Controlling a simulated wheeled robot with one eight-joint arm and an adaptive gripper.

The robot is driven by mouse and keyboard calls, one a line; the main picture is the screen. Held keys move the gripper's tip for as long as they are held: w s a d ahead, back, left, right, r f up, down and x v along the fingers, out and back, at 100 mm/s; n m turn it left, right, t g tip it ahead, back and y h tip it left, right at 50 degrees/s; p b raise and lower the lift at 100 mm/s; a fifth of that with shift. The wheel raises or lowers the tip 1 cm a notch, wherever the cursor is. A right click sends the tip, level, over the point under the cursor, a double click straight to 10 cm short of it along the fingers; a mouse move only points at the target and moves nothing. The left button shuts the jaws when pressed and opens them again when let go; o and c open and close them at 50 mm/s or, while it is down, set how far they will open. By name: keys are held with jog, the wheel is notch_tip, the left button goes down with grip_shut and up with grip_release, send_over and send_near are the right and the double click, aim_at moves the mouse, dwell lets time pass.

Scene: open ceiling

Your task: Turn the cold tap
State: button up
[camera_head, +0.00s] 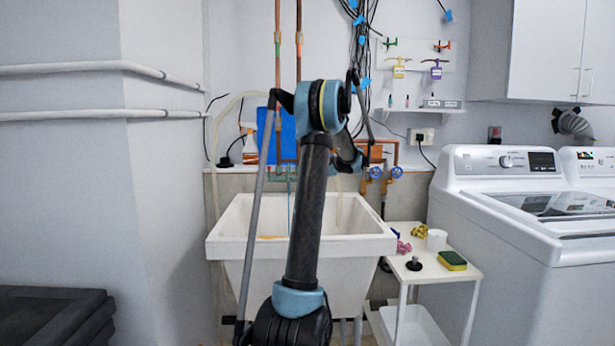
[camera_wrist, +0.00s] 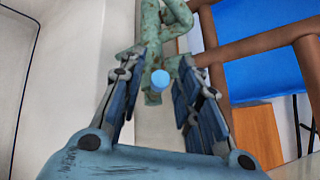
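In the wrist view a weathered green tap fitting (camera_wrist: 152,40) with a small light-blue round end (camera_wrist: 160,79) is ahead of my gripper. My gripper (camera_wrist: 162,64) is open, with one finger on each side of the light-blue end. I cannot tell whether either finger touches it. In the head view my arm hides my gripper. Small green fittings (camera_head: 282,174) show on the wall above the white sink (camera_head: 225,243). Two blue valve handles (camera_head: 386,172) sit on copper pipes to the right of my arm. No label marks which tap is cold.
Copper pipes (camera_wrist: 250,45) and a blue panel (camera_wrist: 275,72) lie right of the fitting. A small white table (camera_head: 400,268) with a sponge (camera_head: 452,260) stands right of the sink. A white washer (camera_head: 500,230) is farther right. Dark stacked items (camera_head: 50,315) are at lower left.

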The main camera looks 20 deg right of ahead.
jog(key=v, duration=1.1)
jog(key=shift+s+d, duration=0.25)
jog(key=shift+r, duration=0.1)
